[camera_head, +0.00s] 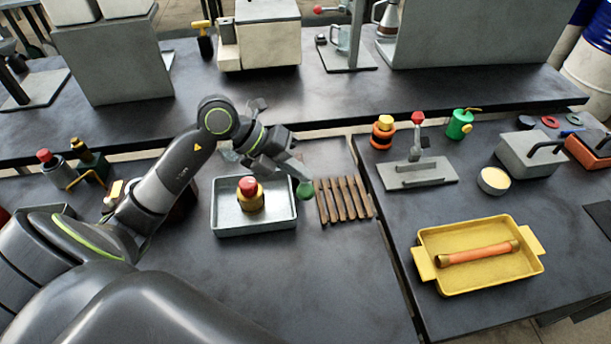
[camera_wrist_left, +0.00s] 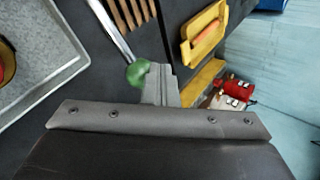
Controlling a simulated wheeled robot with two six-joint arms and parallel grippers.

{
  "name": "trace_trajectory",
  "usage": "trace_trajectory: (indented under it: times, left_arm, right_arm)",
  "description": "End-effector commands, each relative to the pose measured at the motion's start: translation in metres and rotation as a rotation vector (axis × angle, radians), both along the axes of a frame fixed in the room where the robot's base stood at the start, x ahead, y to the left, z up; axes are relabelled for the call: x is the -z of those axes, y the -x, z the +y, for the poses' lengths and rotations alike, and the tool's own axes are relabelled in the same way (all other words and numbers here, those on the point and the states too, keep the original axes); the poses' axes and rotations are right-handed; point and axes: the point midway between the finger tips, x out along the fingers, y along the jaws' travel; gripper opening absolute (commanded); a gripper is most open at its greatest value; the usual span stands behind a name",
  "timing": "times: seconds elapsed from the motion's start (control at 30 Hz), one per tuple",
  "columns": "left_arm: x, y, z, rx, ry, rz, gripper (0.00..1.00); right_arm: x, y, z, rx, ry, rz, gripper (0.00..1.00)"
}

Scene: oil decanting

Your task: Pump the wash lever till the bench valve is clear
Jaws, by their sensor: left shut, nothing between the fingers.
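The wash lever shows as a green ball knob (camera_head: 305,190) right of the grey metal tray; its silver rod shows in the wrist view, with the knob (camera_wrist_left: 137,74) at its end. My left gripper (camera_head: 290,168) is shut and empty beside the knob. In the wrist view its fingertips (camera_wrist_left: 160,86) are just right of the knob; I cannot tell whether they touch. A brass-yellow body with a red top (camera_head: 250,195), apparently the bench valve, stands upright in the grey tray (camera_head: 256,230). The lever's base is hidden behind my gripper. My right gripper is out of view.
A brown slatted rack (camera_head: 343,200) lies right of the knob. On the right bench are a yellow tray (camera_head: 430,242) holding an orange tube (camera_head: 478,253), a red-knobbed lever stand (camera_head: 416,170) and a grey box (camera_head: 530,153). The bench in front of the grey tray is clear.

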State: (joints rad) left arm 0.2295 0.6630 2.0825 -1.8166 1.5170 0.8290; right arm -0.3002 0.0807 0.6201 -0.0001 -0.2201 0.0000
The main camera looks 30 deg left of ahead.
Motion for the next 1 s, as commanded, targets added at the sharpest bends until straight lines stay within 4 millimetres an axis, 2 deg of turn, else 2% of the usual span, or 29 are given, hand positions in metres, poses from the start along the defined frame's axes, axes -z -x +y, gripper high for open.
trace_trajectory:
  times: [0.3,0.7,1.0]
  left_arm:
    - [-0.018,-0.006,0.005,0.001,0.0,-0.001,0.0]
    - [-0.02,-0.007,0.005,0.002,0.001,0.0,0.0]
    - [-0.044,-0.015,0.011,0.001,0.001,-0.001,0.0]
  right_arm:
    - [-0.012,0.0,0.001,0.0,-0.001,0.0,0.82]
    - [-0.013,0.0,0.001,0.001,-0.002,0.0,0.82]
    - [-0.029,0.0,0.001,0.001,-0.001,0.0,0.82]
